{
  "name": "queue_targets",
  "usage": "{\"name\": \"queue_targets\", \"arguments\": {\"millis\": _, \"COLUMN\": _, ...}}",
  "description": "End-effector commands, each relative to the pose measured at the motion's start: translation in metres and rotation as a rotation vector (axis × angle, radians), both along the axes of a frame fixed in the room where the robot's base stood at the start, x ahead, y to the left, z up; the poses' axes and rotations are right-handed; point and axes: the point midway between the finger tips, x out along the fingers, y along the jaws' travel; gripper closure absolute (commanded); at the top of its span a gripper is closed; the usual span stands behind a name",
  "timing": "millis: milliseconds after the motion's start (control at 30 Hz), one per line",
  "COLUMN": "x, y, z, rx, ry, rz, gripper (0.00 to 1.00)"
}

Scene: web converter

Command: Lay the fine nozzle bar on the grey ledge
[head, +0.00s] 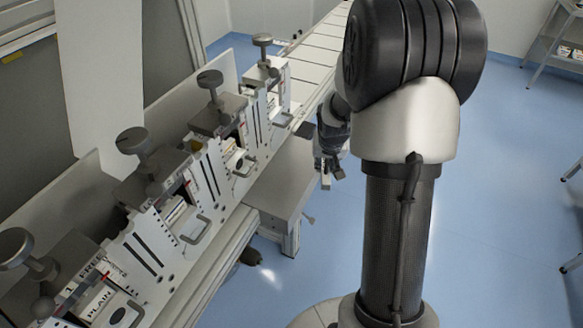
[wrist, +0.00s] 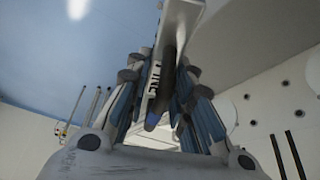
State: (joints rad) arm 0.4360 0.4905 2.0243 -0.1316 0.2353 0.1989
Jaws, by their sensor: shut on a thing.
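The fine nozzle bar (wrist: 178,30) is pale grey with a white label whose dark letters seem to read FINE. It stands between the fingers of my gripper (wrist: 160,78) in the wrist view, and they are shut on it. In the head view my gripper (head: 328,168) hangs just right of the grey ledge (head: 284,178), pointing down. Only a small part of the bar shows there, below the fingers. The ledge is a flat grey top beside the machine, and its visible part looks bare. I cannot tell the gap between bar and ledge.
A row of white machine stations with grey knobs (head: 132,141) runs along the left, with wire handles facing the ledge. A pale conveyor (head: 318,55) lies behind. The blue floor (head: 510,180) at right is open.

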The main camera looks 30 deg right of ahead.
Motion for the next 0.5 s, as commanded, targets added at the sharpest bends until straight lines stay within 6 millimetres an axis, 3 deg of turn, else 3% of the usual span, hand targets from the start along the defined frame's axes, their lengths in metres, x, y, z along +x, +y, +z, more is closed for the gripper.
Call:
{"name": "queue_targets", "arguments": {"millis": 300, "x": 0.066, "y": 0.052, "z": -0.002, "rx": -0.001, "ry": -0.003, "rz": 0.004, "gripper": 1.00}}
{"name": "queue_targets", "arguments": {"millis": 433, "x": 0.085, "y": 0.066, "z": -0.001, "rx": 0.000, "ry": -0.002, "rz": 0.002, "gripper": 1.00}}
{"name": "queue_targets", "arguments": {"millis": 500, "x": 0.082, "y": 0.065, "z": -0.013, "rx": 0.001, "ry": 0.002, "rz": -0.003, "gripper": 1.00}}
